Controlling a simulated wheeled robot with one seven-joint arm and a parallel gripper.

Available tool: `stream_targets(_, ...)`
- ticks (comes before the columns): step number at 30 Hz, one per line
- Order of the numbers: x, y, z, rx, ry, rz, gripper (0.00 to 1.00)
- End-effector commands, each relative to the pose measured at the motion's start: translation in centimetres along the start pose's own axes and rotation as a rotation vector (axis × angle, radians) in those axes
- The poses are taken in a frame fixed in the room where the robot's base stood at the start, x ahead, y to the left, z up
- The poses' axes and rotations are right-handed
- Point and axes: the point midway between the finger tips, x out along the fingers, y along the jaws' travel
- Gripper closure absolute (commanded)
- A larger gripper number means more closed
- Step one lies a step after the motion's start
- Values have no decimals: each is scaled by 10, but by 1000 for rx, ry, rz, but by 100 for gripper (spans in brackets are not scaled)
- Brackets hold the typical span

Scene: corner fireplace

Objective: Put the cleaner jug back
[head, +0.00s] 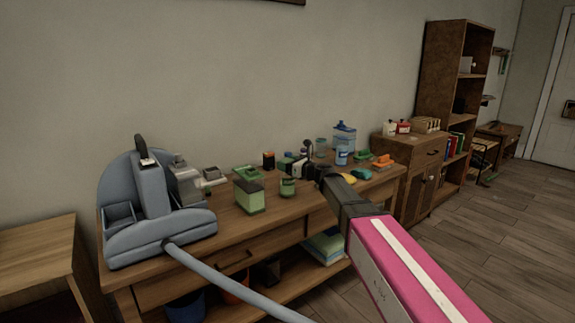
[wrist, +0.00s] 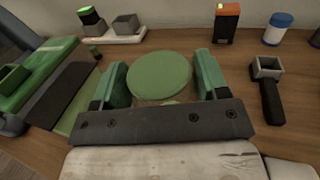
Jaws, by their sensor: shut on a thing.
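My gripper (wrist: 162,92) is shut on a round green-topped container (wrist: 160,77), with one green finger on each side of it. In the head view my gripper (head: 291,168) reaches in from the right, and the small green container (head: 288,188) shows below its fingers, low over the wooden table. I cannot tell whether its base touches the table. A translucent blue jug (head: 344,138) with a darker blue cap stands towards the back right of the table. I cannot tell from its look which container is the cleaner jug.
On the wooden table (head: 235,228), a green box-shaped container (head: 249,198) stands left of my gripper, and a blue-grey machine (head: 150,195) fills the left end. An orange-topped black box (wrist: 226,22) is behind. A dark-handled tool (wrist: 270,88) lies close on the right.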

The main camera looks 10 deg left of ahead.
Motion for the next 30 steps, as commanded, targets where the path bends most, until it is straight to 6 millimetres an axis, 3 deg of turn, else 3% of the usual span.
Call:
stream_targets(2, 0, 0, -2, 1, 0, 0, 88)
stream_targets(3, 0, 0, -2, 0, 0, 0, 23)
stream_targets(5, 0, 0, -2, 0, 0, 0, 7)
stream_targets(17, -6, 0, 0, 1, 0, -1, 7)
stream_targets(30, -88, 2, 0, 1, 0, -2, 7)
